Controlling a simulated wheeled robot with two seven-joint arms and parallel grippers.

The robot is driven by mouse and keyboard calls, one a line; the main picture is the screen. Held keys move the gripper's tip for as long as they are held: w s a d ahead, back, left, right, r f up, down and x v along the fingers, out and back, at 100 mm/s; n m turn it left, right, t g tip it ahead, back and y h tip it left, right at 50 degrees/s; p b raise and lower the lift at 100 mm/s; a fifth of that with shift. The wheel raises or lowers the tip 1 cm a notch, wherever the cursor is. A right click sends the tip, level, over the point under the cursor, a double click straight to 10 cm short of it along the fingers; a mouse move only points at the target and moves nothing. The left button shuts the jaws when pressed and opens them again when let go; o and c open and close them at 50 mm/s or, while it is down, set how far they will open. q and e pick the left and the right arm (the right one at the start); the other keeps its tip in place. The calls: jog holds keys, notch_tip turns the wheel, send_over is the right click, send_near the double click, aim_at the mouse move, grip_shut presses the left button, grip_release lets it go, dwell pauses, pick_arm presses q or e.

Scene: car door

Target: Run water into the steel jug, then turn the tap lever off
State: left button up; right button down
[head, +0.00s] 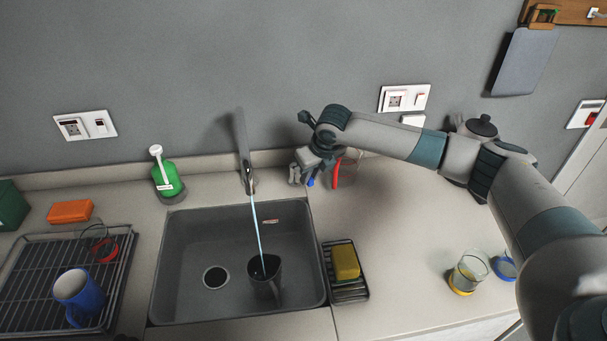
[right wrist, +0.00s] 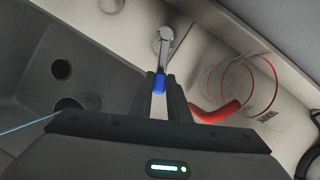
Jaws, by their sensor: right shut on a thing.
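The dark steel jug (head: 265,284) stands upright in the sink (head: 193,247), under the tap (head: 243,150). A thin pale-blue stream of water (head: 257,225) runs from the spout into its mouth; the water level inside cannot be made out. My right gripper (head: 304,178) is behind the sink's right rear corner, to the right of the tap. In the right wrist view, its fingers (right wrist: 160,98) are shut on the blue-tipped tap lever (right wrist: 166,50). The stream (right wrist: 28,122) also shows at the left there. My left gripper is out of view.
A red curved handle (head: 336,173) stands close beside my right gripper. A yellow sponge (head: 346,262) lies right of the sink. A green bottle (head: 167,180) stands behind left; a rack (head: 35,257) holds a blue mug (head: 80,295). The right counter's middle is clear.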

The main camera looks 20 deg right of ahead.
jog(key=shift+w+r, duration=0.1)
jog(key=c, duration=1.7)
grip_release()
jog(key=shift+s+r, duration=0.25)
jog(key=shift+r, duration=0.3)
jog(key=b+v, duration=0.4)
jog(key=v, duration=1.2)
jog(key=shift+s+b, duration=0.1)
jog(key=shift+b, duration=0.2)
